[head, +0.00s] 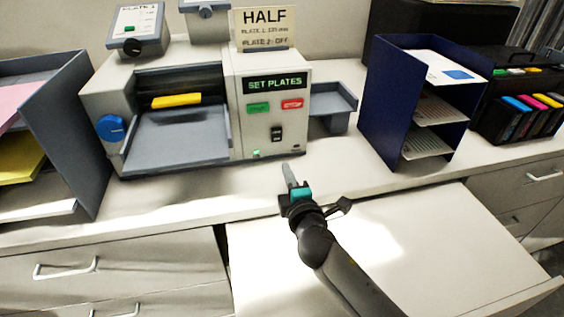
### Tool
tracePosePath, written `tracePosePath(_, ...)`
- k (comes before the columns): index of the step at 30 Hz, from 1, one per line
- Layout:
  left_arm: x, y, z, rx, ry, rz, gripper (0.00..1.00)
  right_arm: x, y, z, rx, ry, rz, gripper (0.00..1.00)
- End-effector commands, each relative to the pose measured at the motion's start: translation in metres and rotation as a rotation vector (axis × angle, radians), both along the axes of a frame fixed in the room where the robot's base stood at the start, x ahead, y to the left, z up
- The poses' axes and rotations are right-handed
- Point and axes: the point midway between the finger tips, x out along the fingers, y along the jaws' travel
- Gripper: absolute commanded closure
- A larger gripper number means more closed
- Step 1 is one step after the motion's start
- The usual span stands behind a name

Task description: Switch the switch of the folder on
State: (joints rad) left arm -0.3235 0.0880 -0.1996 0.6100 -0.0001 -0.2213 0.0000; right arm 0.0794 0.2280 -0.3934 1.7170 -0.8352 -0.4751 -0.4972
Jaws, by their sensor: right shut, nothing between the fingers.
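The folder (95,99) is a beige machine on the counter with a grey feed tray and a blue knob on its left side. Its right panel has a lit display reading SET PLATES, a green button (258,108), a red button (292,104) and a black rocker switch (276,134). A small green light shows near the panel's lower left. I cannot tell the rocker's position for sure. My right gripper (288,170) is shut and empty, just in front of and below the switch, apart from it. My left gripper is not in view.
A grey paper rack (68,130) stands left of the folder. A blue rack (385,110) with papers and a printer with ink cartridges (520,110) stand right. A HALF sign (264,22) sits on top. Drawers (90,275) lie below the counter; one under my right arm is pulled out.

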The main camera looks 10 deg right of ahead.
Motion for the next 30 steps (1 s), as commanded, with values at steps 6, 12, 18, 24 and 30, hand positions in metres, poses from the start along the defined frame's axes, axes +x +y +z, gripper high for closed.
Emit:
tracePosePath(6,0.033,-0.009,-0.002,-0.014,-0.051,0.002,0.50,-0.034,0.000,-0.006,0.001,0.002,0.001,1.00)
tracePosePath(12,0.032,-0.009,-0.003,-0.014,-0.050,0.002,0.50,-0.050,0.001,-0.007,0.000,0.000,0.001,1.00)
tracePosePath(18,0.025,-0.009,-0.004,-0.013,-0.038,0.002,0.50,-0.053,0.000,-0.007,-0.001,0.000,0.001,1.00)
tracePosePath(24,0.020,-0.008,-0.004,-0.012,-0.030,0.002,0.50,-0.053,0.000,-0.007,-0.001,0.000,0.001,1.00)
tracePosePath(30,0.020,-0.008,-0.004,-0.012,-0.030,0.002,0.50,-0.053,0.000,-0.007,-0.001,0.000,0.001,1.00)
